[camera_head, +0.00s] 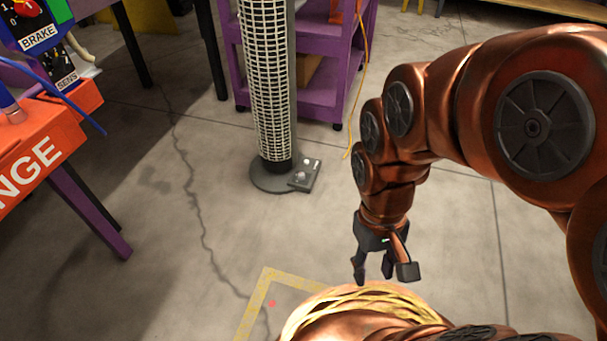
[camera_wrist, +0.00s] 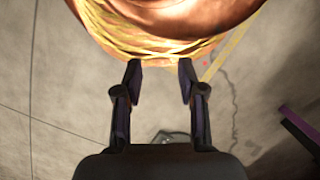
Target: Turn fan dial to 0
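The tower fan (camera_head: 267,80) stands upright on the floor in the head view, with a round dark base (camera_head: 268,178). A small grey control box (camera_head: 305,175) with light knobs sits at the right of the base; the fan dial seems to be one of these, but its setting is too small to read. In the wrist view a dark box-like shape (camera_wrist: 172,136), partly hidden by my gripper's body, may be this box. My gripper (camera_head: 373,278) hangs to the right and in front of the fan, pointing down, apart from it. In the wrist view my gripper (camera_wrist: 160,70) is open and empty.
A purple shelf cart (camera_head: 320,95) stands right behind the fan, with an orange cable (camera_head: 362,80) hanging down. An orange bench (camera_head: 45,140) with purple legs is at the left. The floor (camera_head: 200,260) in front of the fan is clear, with yellow tape (camera_head: 252,305).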

